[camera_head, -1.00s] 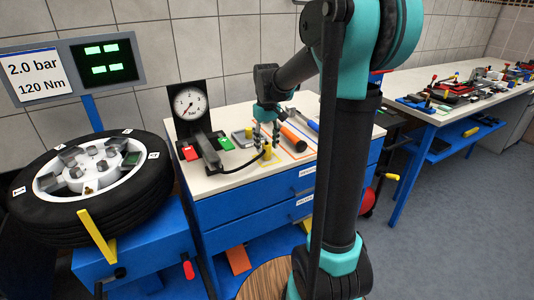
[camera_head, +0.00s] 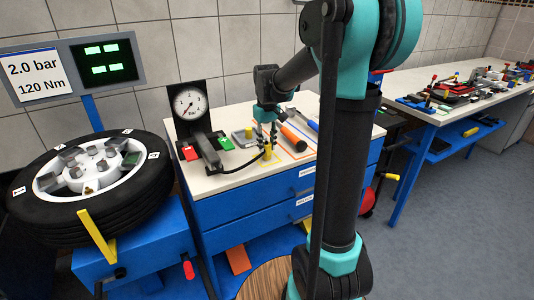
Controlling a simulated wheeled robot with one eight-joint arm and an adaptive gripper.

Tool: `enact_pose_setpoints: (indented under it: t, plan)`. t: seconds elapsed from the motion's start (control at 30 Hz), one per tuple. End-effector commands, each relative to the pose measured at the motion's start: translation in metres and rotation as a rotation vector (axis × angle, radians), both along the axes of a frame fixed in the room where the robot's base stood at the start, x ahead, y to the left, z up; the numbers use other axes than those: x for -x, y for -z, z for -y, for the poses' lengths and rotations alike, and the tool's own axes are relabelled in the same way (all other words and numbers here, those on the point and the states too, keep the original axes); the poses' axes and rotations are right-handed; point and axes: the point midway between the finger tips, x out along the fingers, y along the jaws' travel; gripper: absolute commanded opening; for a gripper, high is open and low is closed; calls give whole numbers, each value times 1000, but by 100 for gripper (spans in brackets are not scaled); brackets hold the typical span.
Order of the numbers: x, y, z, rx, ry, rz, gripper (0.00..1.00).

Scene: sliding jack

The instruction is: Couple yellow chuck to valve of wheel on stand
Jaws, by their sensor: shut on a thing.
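The yellow chuck (camera_head: 267,153) stands on the white-topped workbench, with a black hose running from it to the gauge unit (camera_head: 191,118). My gripper (camera_head: 268,144) is directly above and around the chuck's top, fingers pointing down, shut on it. The chuck appears to be at the benchtop; any small gap below it is too small to tell. The wheel (camera_head: 82,217) lies flat on a blue stand (camera_head: 140,255) at the left, its rim facing up. Its valve is too small to make out clearly.
An orange-handled tool (camera_head: 293,137) and a blue-handled tool (camera_head: 303,119) lie right of the chuck. Red and green buttons flank the gauge unit. A display (camera_head: 108,62) stands behind the wheel. A yellow bar (camera_head: 97,238) sticks up at the stand's front.

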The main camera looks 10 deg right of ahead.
Motion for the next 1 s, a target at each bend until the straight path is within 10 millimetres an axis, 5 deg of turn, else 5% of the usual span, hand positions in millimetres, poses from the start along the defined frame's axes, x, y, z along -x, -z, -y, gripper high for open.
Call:
enact_pose_setpoints:
  t: [0.63,1.0]
  plan:
    - [0,-44,0,0,0,0,0]
    - [0,-49,0,0,0,0,0]
